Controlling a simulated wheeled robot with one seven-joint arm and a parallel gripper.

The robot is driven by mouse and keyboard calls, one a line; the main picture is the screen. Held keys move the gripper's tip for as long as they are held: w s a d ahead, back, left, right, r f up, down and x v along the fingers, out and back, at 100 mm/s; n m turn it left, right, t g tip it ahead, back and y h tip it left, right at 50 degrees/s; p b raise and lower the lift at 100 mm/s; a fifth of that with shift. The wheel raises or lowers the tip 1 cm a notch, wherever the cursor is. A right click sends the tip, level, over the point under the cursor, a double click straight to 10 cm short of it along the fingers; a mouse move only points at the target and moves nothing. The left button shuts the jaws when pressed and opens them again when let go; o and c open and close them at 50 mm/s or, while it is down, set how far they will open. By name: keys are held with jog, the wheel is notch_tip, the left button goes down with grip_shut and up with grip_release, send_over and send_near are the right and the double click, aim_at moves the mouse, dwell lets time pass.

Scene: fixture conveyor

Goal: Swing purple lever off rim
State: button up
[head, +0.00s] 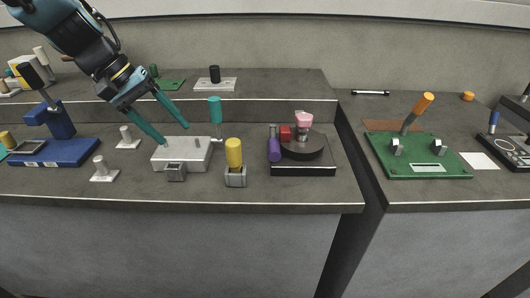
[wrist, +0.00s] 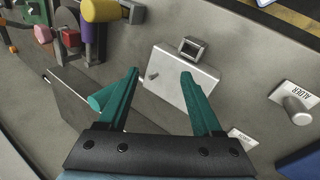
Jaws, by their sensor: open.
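The purple lever (head: 274,150) is a short upright purple cylinder at the left front edge of a dark round disc (head: 304,151) on a low black base (head: 303,170). My gripper (head: 176,133) has two teal fingers, spread and empty. It is well left of the lever, over a light grey block. In the wrist view the fingers (wrist: 160,73) straddle the view of that block, with nothing between them.
A red block (head: 285,133) and a pink piece (head: 303,118) are on the disc. A yellow-topped lever (head: 234,153) stands between the grey block (head: 180,156) and the disc. A teal cylinder (head: 215,107) stands behind. A gap separates the right-hand counter with its green board (head: 420,167).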

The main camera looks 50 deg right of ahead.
aim_at(270, 145)
jog(key=s+d+r+m+g+h+b, duration=0.1)
jog(key=s+d+m+g+b, duration=0.15)
jog(key=s+d, duration=0.75)
jog(key=shift+g, duration=0.35)
jog(key=p+x, duration=0.2)
jog(key=x, duration=0.8)
jog(key=shift+d, duration=0.25)
grip_shut()
